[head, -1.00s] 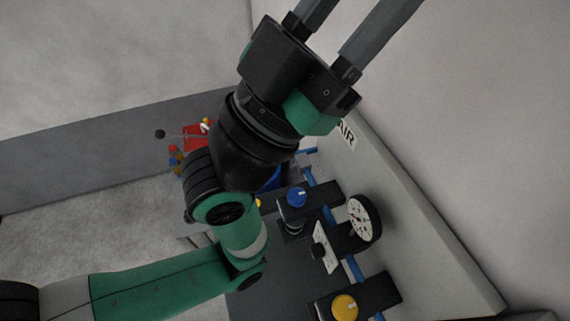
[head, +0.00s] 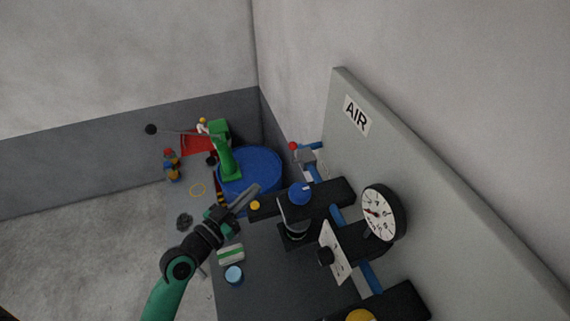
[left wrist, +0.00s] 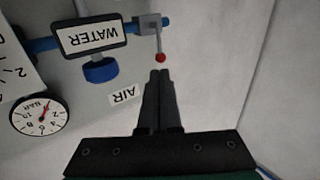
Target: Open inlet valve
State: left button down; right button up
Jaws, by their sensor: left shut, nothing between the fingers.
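A small grey valve (head: 306,157) sits on the blue pipe near the panel's far end in the head view. Its lever ends in a red ball (head: 292,146). In the left wrist view the valve (left wrist: 148,24) is at the top, and its thin lever runs down to the red ball (left wrist: 160,58). My left gripper (head: 254,189) is shut and empty, left of the panel in the head view. The distance in depth is unclear. My right gripper is not in view.
A black block labelled WATER (left wrist: 90,38) carries a blue knob (head: 300,192). A round gauge (head: 382,213) and the grey AIR panel (head: 350,150) stand right. A blue drum (head: 262,170) and a green upright object (head: 222,150) stand behind my left gripper.

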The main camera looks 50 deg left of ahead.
pick_arm(q)
jog(key=shift+r, duration=0.1)
jog(key=p, duration=0.3)
send_near(292, 153)
jog(key=x, duration=0.7)
jog(key=shift+s, duration=0.1)
